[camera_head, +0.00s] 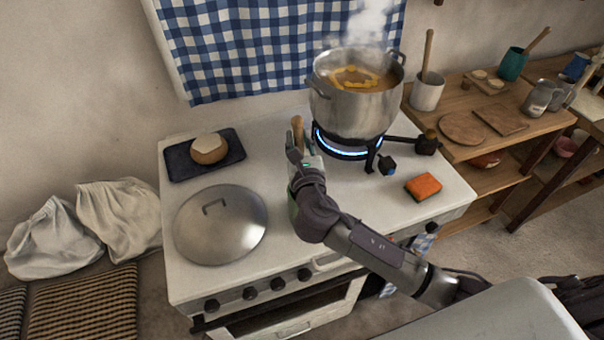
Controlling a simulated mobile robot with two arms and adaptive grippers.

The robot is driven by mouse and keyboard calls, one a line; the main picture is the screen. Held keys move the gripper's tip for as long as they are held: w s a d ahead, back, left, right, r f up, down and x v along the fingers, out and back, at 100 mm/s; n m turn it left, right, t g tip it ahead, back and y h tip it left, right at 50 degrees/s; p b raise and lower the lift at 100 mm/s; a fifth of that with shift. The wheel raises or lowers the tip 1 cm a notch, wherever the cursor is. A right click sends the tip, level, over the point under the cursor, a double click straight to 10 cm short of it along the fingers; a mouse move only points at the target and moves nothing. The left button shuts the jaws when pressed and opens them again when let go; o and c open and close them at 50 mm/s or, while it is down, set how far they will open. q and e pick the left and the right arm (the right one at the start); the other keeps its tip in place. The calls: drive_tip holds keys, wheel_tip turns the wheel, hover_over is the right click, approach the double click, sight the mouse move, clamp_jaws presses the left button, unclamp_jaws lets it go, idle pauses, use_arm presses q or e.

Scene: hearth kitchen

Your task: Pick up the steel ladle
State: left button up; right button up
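My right gripper (301,154) is over the white stove top, just left of the pot. Its wrist hides most of it, and I cannot tell whether its fingers are open or shut. A tan, wood-like handle end (297,127) shows just beyond the fingers. It may belong to the steel ladle, but no steel bowl is visible. I cannot tell whether the gripper touches it. My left gripper is not in view.
A steaming steel pot (354,104) stands on the lit burner (343,148). A round steel lid (220,225), a dark tray (181,165) with a roundish item (208,149) and an orange sponge (423,186) lie on the stove top. A wooden shelf (459,150) stands at right.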

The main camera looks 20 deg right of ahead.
clamp_jaws()
drive_tip(key=shift+r, duration=0.1)
